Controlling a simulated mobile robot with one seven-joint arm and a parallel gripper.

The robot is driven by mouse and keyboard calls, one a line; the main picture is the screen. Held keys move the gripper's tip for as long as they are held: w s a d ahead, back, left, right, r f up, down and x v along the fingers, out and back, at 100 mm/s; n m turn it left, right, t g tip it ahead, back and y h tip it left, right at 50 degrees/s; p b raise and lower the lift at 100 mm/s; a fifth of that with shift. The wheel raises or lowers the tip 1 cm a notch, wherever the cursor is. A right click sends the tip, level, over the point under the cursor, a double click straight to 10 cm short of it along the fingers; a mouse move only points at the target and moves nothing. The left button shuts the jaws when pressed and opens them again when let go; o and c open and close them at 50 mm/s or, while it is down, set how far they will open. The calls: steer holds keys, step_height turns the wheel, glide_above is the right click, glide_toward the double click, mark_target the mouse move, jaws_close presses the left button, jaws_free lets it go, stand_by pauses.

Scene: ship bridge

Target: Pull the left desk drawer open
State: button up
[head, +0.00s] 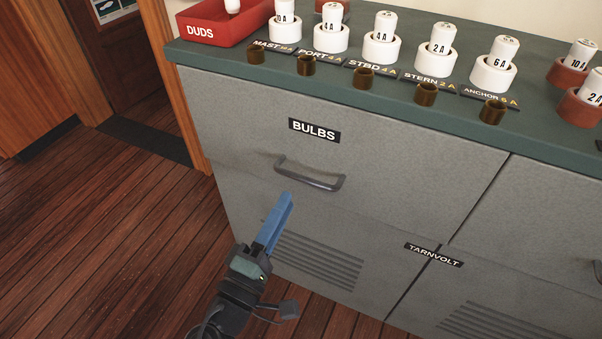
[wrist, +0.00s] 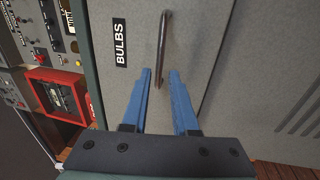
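The left desk drawer (head: 340,138) is a grey panel labelled BULBS, and it looks shut, flush with the desk front. Its dark bar handle (head: 309,175) is across the lower middle of the panel. My gripper (head: 284,203), with blue fingers, is just below and left of the handle in the head view. In the wrist view the fingers of my gripper (wrist: 163,75) are apart with a gap between them. The handle (wrist: 162,48) shows ahead, in line with that gap. The fingers do not appear to be around it.
Several white fuses stand in holders along the green desktop (head: 400,92), above brass cups. A red DUDS tray (head: 203,32) is at the desktop's left end. A vented lower panel (head: 315,262) is below the drawer. Wooden floor (head: 95,235) is clear to the left.

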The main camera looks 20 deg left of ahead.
mark_target(300, 175)
steer(key=w, duration=0.3)
steer(key=w+r, duration=0.1)
steer(key=w, duration=0.3)
steer(key=shift+d+r, duration=0.15)
steer(key=shift+r, duration=0.05)
jaws_close()
stand_by(1.1)
